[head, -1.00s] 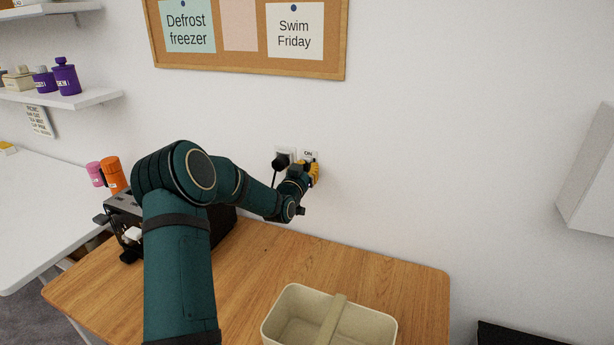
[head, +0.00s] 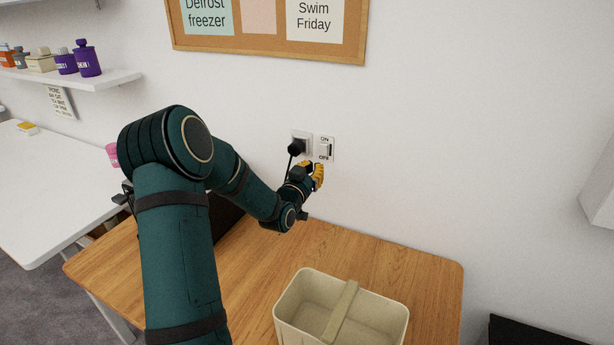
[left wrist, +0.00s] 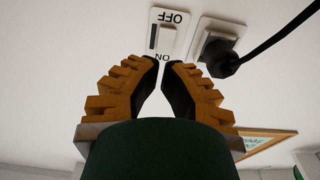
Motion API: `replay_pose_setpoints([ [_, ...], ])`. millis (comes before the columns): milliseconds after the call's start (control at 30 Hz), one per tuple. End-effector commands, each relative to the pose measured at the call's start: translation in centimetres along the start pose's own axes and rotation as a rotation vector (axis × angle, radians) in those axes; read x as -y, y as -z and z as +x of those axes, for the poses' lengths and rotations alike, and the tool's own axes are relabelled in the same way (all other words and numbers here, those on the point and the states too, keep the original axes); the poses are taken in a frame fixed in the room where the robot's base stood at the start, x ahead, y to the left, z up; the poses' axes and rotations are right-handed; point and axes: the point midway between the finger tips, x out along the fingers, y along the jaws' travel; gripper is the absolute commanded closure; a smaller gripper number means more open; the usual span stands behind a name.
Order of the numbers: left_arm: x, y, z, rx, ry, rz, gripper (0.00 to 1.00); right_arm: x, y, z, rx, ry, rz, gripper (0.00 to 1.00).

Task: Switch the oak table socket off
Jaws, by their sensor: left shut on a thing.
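The switch plate (head: 325,148) is on the white wall above the oak table (head: 390,258), with ON at the top and OFF at the bottom. Its white rocker (head: 323,150) is uncovered; I cannot tell which way it is tipped. In the left wrist view the plate appears upside down, with OFF (left wrist: 170,17) at the top. A black plug (head: 297,147) sits in the socket on the left. My left gripper (head: 318,175) is just below the plate, its yellow fingers drawn together. No held object shows between the tips (left wrist: 163,63). My right gripper is out of view.
A beige basket (head: 290,325) with a handle stands at the table's front. A dark appliance is partly hidden behind my left arm. A corkboard (head: 270,43) hangs above the socket. The wall to the right of the switch is clear.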

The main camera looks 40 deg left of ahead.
Motion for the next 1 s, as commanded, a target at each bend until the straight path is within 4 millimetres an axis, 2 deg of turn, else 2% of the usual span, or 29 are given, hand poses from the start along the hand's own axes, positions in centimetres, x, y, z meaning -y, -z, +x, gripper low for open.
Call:
replay_pose_setpoints([
  [100,0.1,0.0,-1.9,0.001,0.001,0.000,1.00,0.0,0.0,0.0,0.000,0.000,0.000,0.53],
  [300,0.1,0.0,-3.5,0.001,0.001,0.000,1.00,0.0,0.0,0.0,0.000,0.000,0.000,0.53],
  [1000,0.1,0.0,-3.6,0.000,0.001,0.000,1.00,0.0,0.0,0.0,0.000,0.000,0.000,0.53],
])
